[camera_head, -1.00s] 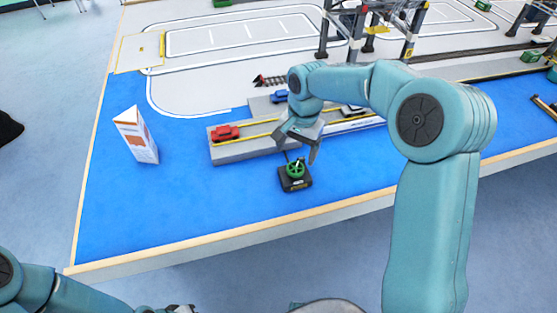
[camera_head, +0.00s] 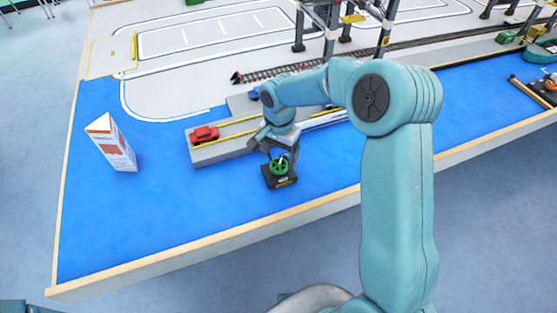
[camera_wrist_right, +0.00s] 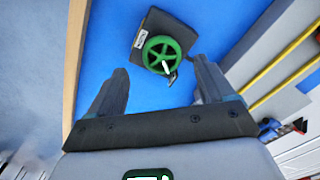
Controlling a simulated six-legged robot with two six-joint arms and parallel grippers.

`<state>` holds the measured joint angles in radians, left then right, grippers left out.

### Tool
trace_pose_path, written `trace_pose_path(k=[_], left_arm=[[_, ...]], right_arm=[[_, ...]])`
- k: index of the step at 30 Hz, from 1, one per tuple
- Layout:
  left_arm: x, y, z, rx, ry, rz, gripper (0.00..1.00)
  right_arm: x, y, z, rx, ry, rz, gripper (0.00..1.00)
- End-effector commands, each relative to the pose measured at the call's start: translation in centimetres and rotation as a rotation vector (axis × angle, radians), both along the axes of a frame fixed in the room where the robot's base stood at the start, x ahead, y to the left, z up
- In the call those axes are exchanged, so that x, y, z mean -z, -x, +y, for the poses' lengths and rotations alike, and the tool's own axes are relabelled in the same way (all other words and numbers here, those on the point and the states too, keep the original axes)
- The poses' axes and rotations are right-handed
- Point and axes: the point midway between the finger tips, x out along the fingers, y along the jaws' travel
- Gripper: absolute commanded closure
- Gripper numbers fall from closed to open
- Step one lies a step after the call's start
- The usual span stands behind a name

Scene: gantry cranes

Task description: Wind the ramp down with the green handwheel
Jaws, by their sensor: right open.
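The green handwheel (camera_head: 279,166) sits on a small black base (camera_head: 281,181) on the blue table surface, in front of the grey ramp block. In the right wrist view the green handwheel (camera_wrist_right: 161,54) has a pale crank knob and lies just beyond my fingertips. My right gripper (camera_head: 280,156) is above and close behind the wheel. It also shows in the right wrist view (camera_wrist_right: 158,85), with its two fingers spread and nothing between them. The grey ramp block (camera_head: 210,155) carries a red car (camera_head: 204,134) and yellow lines; my right arm hides part of it. My left gripper is out of view.
A white and orange box (camera_head: 112,144) stands on the blue surface at the left. The table's wooden edge (camera_head: 200,246) runs along the front. Gantry crane legs (camera_head: 331,38) and a track (camera_head: 420,45) are behind. Blue surface left of the wheel is free.

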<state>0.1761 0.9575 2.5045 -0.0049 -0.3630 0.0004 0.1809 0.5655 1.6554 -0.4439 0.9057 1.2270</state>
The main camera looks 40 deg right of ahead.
Motion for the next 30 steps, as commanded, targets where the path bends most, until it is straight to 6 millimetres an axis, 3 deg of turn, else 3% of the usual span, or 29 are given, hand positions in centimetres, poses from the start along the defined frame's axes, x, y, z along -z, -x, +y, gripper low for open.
trace_pose_path(k=[3, 7, 18, 23, 24, 30], left_arm=[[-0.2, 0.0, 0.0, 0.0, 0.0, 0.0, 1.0], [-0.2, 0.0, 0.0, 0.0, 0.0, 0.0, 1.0], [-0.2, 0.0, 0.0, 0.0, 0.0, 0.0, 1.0], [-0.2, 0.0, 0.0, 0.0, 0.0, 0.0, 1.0], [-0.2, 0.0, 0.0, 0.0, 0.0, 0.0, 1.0], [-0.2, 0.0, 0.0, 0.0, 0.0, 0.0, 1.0]], right_arm=[[2.1, 0.0, 0.0, 0.0, -0.001, 0.004, 0.18], [3.5, -0.2, 0.0, -0.003, 0.0, 0.001, 0.18], [4.2, -0.3, 0.0, -0.003, 0.0, -0.001, 0.18], [4.1, -0.3, 0.0, -0.003, -0.001, -0.002, 0.7], [4.1, -0.3, 0.0, -0.003, -0.001, -0.002, 0.74], [4.1, -0.3, 0.0, -0.01, -0.001, -0.002, 0.74]])
